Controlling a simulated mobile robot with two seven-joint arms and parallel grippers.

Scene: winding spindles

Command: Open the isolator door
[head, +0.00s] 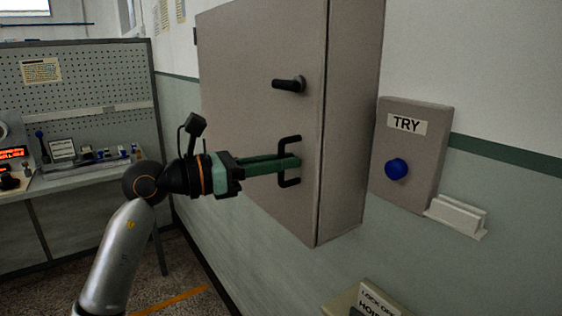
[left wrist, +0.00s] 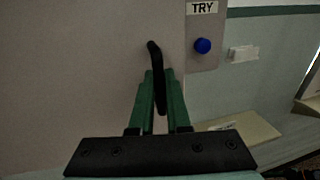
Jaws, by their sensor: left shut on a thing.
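The isolator door (head: 245,110) is the grey front of a wall cabinet, and it looks shut against the cabinet body. A black bar handle (head: 285,182) stands on its lower right part, and a black rotary lever (head: 289,84) sits above it, pointing sideways. My left gripper (head: 290,162) reaches in from the left with its green fingers at the bar handle. In the left wrist view the fingers lie on both sides of the black handle (left wrist: 154,52), shut on it. My right gripper is not in view.
A grey box labelled TRY (head: 415,150) with a blue button (head: 396,169) is on the wall right of the cabinet. A white holder (head: 457,215) is below it. A workbench (head: 80,178) with a pegboard (head: 95,80) stands at the left.

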